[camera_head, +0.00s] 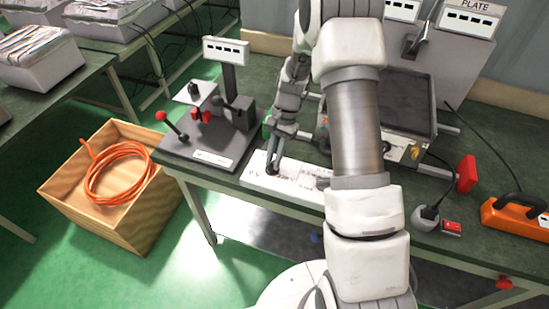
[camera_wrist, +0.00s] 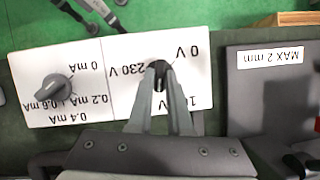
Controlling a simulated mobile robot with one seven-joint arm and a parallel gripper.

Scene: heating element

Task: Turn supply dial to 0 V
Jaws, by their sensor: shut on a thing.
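The white dial panel (camera_head: 258,184) lies at the front edge of the bench. In the wrist view the panel (camera_wrist: 105,50) appears upside down, with labels 0 V, 230 V and a third, partly covered voltage label. My gripper (camera_head: 273,168) reaches down onto this panel. In the wrist view my gripper (camera_wrist: 160,80) is shut on the dark supply dial (camera_wrist: 158,68) among the voltage labels. The fingers hide much of the dial, so I cannot tell its exact setting. A grey dial (camera_wrist: 54,88) with mA labels sits apart at the left.
A dark device (camera_head: 215,150) with a red-knobbed lever stands left of the panel; its plate (camera_wrist: 240,110) reads MAX 2 mm. A wooden box (camera_head: 145,225) with an orange coil stands on the floor. An orange case (camera_head: 510,218) lies at the bench's right.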

